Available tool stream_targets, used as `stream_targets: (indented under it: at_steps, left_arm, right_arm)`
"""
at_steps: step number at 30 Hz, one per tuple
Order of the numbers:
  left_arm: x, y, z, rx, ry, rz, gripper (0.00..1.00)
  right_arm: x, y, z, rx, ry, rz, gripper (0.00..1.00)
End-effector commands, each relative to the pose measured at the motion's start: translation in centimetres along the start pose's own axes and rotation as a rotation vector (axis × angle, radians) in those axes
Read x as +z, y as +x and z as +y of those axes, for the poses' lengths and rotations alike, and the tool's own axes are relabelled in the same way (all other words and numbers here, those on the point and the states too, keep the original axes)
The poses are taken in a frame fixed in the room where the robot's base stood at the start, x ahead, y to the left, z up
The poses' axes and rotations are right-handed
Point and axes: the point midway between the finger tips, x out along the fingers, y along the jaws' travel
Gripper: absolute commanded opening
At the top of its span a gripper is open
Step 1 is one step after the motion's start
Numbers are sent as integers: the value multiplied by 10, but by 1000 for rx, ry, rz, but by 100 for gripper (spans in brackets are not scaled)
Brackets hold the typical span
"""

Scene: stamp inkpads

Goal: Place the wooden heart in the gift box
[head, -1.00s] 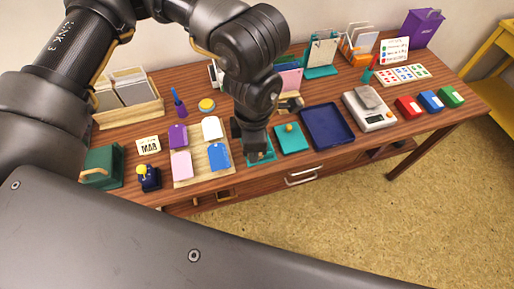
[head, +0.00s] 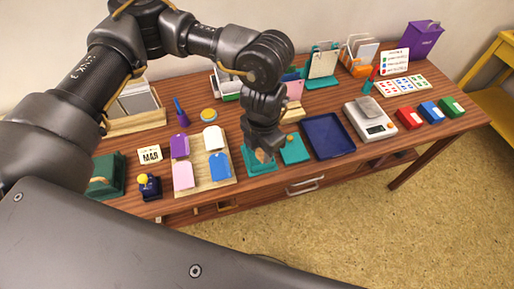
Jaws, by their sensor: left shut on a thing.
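My left gripper (head: 263,146) points down above a teal square box (head: 249,168) near the table's front edge. It is shut on a small tan wooden piece (head: 262,156), which appears to be the wooden heart; its shape is mostly hidden by the fingers. The teal box seems to be the gift box, but the gripper covers much of its inside. I cannot tell whether the wooden piece touches the box. A teal square piece with a small knob, like a lid (head: 294,152), lies just right of the box. My right gripper is not in view.
A board with several tags (head: 194,185) lies left of the box. A dark blue tray (head: 327,136) and a scale (head: 369,121) are to the right. Red, blue and green inkpads (head: 430,111) sit farther right. A purple bag (head: 424,38) stands at the back right.

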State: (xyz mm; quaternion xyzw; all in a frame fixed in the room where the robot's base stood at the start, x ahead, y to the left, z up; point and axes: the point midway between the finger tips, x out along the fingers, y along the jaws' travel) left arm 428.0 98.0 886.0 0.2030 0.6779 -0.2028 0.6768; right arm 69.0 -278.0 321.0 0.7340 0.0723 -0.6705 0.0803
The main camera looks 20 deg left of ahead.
Motion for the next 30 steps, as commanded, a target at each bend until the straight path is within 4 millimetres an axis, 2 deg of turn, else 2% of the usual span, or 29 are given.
stream_targets:
  at_steps: [2,6,9,18,25,30]
  left_arm:
    - [9,11,18,-2,-9,3,13]
    - [20,39,35,-2,-5,3,13]
    - [25,52,44,-1,-3,1,13]
    - [30,62,51,-1,1,0,13]
    - [31,90,54,-2,-1,2,13]
    - [32,96,55,0,1,-1,13]
  right_arm:
    - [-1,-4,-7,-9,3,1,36]
    - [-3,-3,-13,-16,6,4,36]
    - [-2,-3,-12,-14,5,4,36]
    - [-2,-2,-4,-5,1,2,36]
    - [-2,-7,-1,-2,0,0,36]
    - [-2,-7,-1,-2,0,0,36]
